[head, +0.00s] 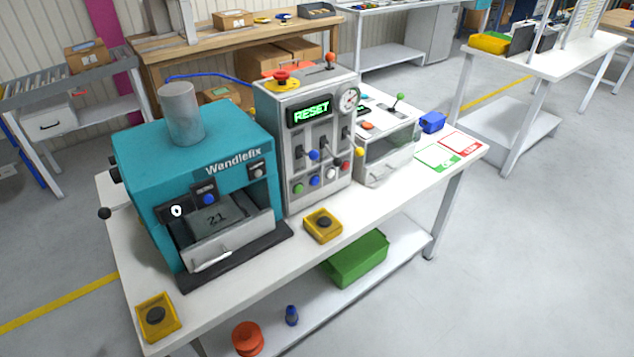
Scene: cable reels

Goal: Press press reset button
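The teal press (215,145), lettered "Wandlefix", stands on the white bench. Its front carries a blue button (208,198), a dark switch (257,171) and a small display reading "0" (176,211). A grey block marked "21" (213,217) sits in its open front above a handled drawer. Beside it, a grey control cabinet (273,150) has a screen reading "RESET" (311,111) in green. Green, blue, white and red buttons line its lower front. I cannot tell which button is the press reset. Neither gripper is in view.
Yellow boxes with black buttons sit at the bench's front left corner (158,317) and front middle (323,225). A red mushroom button (281,78) tops the cabinet. A grey drawer unit (388,150) stands right of it. The floor in front right is clear.

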